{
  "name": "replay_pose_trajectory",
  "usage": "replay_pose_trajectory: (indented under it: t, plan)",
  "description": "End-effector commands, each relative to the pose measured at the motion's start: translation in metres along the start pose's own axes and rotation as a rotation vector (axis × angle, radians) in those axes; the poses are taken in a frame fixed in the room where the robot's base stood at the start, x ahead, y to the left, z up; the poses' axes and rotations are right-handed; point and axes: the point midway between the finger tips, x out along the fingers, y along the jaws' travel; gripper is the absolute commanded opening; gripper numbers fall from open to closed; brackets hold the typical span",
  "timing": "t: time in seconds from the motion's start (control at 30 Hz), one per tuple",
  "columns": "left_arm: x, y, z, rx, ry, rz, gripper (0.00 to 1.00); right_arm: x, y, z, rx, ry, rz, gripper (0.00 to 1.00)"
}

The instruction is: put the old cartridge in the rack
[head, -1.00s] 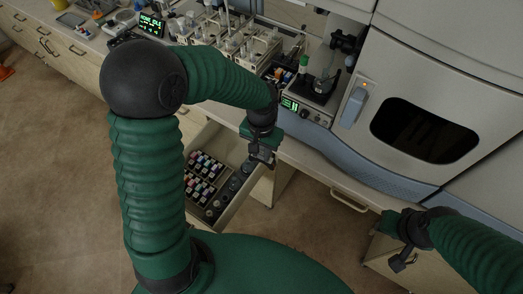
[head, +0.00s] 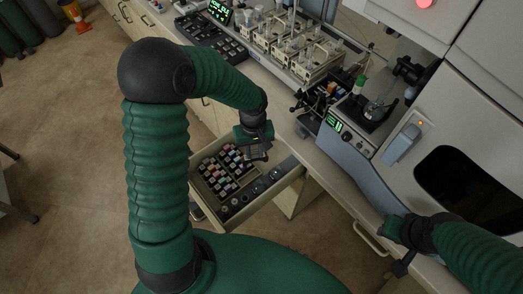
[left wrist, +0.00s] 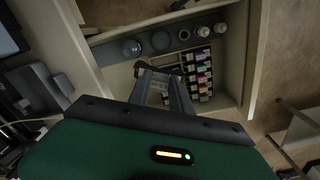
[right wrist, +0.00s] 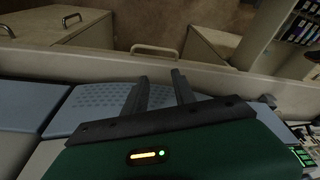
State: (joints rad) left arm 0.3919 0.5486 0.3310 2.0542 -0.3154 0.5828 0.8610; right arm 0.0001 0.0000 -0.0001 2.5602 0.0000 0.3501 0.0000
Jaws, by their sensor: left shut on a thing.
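My left gripper (head: 258,152) is over the open drawer (head: 288,184), above its contents. In the left wrist view the left gripper (left wrist: 160,75) is shut on a small dark thing at its fingertips. I take this for the old cartridge, but it is mostly hidden by the fingers. Inside the drawer, a rack holds several rows of small colour-capped cartridges, seen in the head view (head: 216,172) and the left wrist view (left wrist: 198,75). My right gripper (head: 403,264) is at the bench's front edge. In the right wrist view its fingers (right wrist: 160,76) are apart and empty.
Round holders (left wrist: 160,40) line the drawer beside the rack. The bench carries glassware stands (head: 300,45), a small device with a green display (head: 335,124) and the spectrometer (head: 460,110).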

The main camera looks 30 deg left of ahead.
Motion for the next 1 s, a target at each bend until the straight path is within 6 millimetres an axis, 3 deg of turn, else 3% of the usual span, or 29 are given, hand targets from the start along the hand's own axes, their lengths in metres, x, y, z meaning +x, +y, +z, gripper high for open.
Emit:
replay_pose_trajectory:
  t: [0.2, 0.3, 0.4, 0.83, 1.0]
  plan:
    - [0.058, -0.016, -0.015, -0.358, -0.001, -0.005, 0.0, 0.03, 0.0, 0.007, 0.0, 0.0, 0.0, 0.32]
    - [0.09, -0.019, -0.018, -0.439, 0.0, -0.006, 0.0, 0.048, 0.0, 0.011, 0.0, 0.0, 0.0, 0.32]
    - [0.107, -0.02, -0.019, -0.469, 0.002, -0.004, 0.0, 0.058, 0.0, 0.014, 0.0, 0.0, 0.0, 0.32]
    - [0.137, -0.021, -0.019, -0.476, 0.003, -0.003, 0.0, 0.079, 0.0, 0.019, 0.0, 0.0, 0.0, 0.32]
    - [0.139, -0.021, -0.019, -0.476, 0.003, -0.003, 0.0, 0.081, 0.0, 0.019, 0.0, 0.0, 0.0, 0.32]
